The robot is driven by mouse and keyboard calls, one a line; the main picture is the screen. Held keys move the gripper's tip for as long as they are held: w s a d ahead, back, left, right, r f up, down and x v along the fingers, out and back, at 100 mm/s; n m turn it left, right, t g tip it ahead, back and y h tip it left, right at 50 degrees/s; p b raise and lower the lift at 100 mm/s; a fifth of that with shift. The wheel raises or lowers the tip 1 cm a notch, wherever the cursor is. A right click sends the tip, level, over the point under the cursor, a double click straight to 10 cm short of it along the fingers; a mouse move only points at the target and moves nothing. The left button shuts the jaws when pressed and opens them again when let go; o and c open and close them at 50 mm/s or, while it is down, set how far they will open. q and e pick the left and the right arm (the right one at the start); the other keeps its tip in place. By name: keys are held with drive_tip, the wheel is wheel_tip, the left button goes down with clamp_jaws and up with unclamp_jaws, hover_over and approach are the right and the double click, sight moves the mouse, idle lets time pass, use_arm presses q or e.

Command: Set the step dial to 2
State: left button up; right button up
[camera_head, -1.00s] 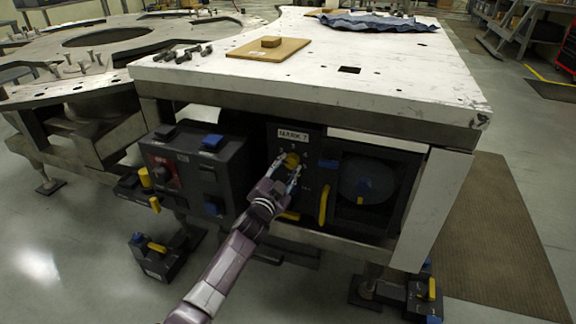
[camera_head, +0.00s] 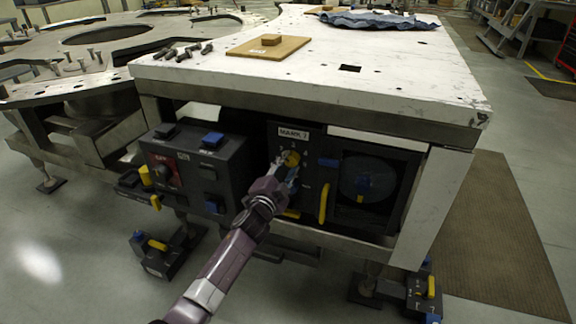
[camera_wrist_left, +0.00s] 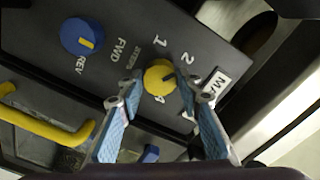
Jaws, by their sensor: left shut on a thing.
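The step dial is a round yellow knob (camera_wrist_left: 160,77) on a dark panel, with white numbers 1, 2 and 4 legible around it in the left wrist view. A dark line on the knob points toward the right, roughly at the 2; its exact setting is hard to tell. My left gripper (camera_wrist_left: 158,88) has its blue-padded fingers on both sides of the knob and is shut on it. In the head view the dial (camera_head: 291,158) shows at the tip of my left gripper (camera_head: 287,167), partly covered by the fingers. My right gripper is out of view.
A blue FWD/REV knob (camera_wrist_left: 82,37) and a yellow handle (camera_wrist_left: 45,127) share the panel. A dark control box (camera_head: 195,175) stands left of the arm. The white table top (camera_head: 330,75) overhangs the panel.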

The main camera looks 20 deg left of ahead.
use_arm(q)
drive_tip(key=o, duration=1.2)
drive_tip(key=shift+c, duration=0.2)
drive_tip(key=shift+s, duration=0.15)
drive_tip(key=s, duration=1.1)
drive_tip(key=shift+s+a, duration=0.2)
drive_tip(key=shift+s, duration=0.2)
